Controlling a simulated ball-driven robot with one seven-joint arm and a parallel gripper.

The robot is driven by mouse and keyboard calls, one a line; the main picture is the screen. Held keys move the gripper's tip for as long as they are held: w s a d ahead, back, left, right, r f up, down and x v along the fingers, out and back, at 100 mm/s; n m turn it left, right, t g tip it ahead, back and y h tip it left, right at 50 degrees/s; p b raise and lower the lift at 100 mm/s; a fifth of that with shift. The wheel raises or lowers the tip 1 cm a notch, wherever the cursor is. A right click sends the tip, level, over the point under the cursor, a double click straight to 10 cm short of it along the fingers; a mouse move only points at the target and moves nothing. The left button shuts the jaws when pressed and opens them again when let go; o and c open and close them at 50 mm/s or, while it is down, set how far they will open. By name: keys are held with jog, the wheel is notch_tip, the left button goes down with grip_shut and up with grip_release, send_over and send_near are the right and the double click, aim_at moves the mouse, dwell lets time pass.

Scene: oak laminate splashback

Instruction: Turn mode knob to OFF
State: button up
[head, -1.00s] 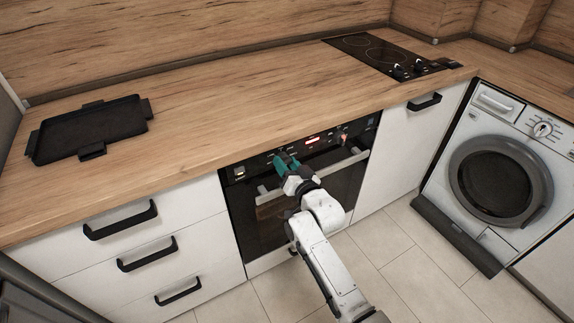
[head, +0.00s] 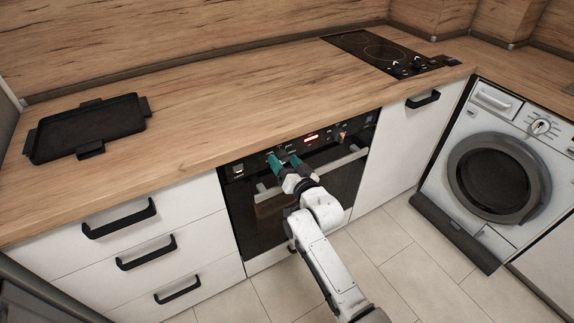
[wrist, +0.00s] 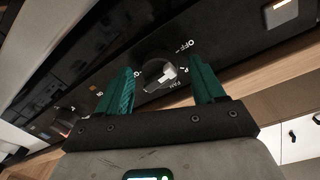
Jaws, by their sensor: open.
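The mode knob (wrist: 158,75) shows in the wrist view as a round dark dial with a pale grip bar on the black oven panel. An OFF label sits at its upper right and a FAN label below it. The pale bar points right, near FAN and away from OFF; its exact setting is hard to read. My gripper (wrist: 162,65) is open, its two teal fingers on either side of the knob, with gaps visible. In the head view, my gripper (head: 284,159) is at the oven panel's left part, and the knob cannot be made out clearly there.
The oven (head: 240,205) has a silver handle bar (head: 340,162) just below the panel and a red display (head: 311,138). The worktop (head: 210,115) overhangs above. A black tray (head: 85,128) and a hob (head: 375,50) lie on it. A washing machine (head: 540,150) stands at right.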

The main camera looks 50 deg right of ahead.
jog(key=shift+s, duration=0.1)
jog(key=b+v, duration=0.5)
jog(key=v, duration=0.5)
jog(key=shift+s, duration=0.3)
jog(key=shift+a+f, duration=0.1)
jog(key=s+a+f+n+g+y+p, duration=0.2)
jog(key=s+a+g, duration=0.2)
jog(key=s, duration=0.4)
jog(key=s+a+f+n+g+y+p, duration=0.1)
jog(key=s+a+f+n+g+p, duration=0.1)
jog(key=s+a+g, duration=0.3)
jog(key=s+a+f+n+g+y+p, duration=0.2)
jog(key=s+g, duration=0.4)
jog(key=s, duration=0.5)
jog(key=a+n+p, duration=0.1)
jog(key=a+n, duration=0.1)
jog(key=shift+s+a+g+y+p, duration=0.3)
jog(key=shift+s+a+p, duration=0.05)
jog(key=shift+p, duration=0.05)
